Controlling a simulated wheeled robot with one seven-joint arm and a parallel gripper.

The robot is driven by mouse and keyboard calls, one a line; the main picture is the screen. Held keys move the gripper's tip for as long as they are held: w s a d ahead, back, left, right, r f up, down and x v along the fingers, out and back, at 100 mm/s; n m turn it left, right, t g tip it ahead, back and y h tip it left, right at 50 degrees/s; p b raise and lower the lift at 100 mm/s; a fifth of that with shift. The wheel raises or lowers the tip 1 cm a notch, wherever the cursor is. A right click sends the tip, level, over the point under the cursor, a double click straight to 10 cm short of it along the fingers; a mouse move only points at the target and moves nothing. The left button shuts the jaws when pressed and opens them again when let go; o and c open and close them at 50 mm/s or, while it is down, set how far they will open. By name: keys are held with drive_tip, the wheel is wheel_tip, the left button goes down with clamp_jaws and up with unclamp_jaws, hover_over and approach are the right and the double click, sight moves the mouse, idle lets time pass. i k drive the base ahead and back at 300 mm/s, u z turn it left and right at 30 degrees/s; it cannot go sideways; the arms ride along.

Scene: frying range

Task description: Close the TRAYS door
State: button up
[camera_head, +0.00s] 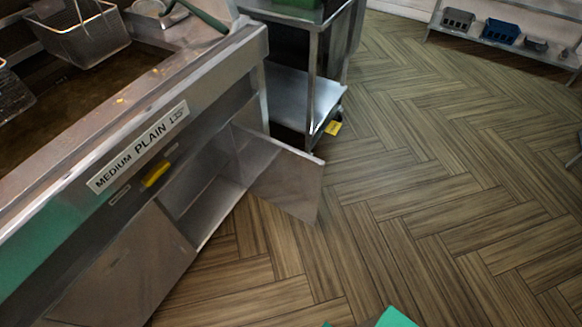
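A grey metal cabinet door (290,184) stands swung out from the front of the fryer unit (225,80), its free edge over the floor. The cabinet opening (207,190) beside it shows a bare inside. I cannot read the word TRAYS anywhere; two small labels on the front are too small to read. A larger sign (140,147) reads MEDIUM PLAIN. My gripper is not in view. Only a small teal piece shows at the bottom edge, and I cannot tell what it is.
A yellow handle or tag (156,174) is on the fryer front. A steel trolley (300,95) stands just behind the open door. A fry basket (85,38) sits over the fryer. A low shelf with bins (500,35) is at the back right. The wooden floor (430,190) to the right is clear.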

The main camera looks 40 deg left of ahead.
sight(289, 179)
drive_tip(key=u, duration=0.1)
drive_tip(key=i, duration=4.35)
drive_tip(key=u, duration=4.3)
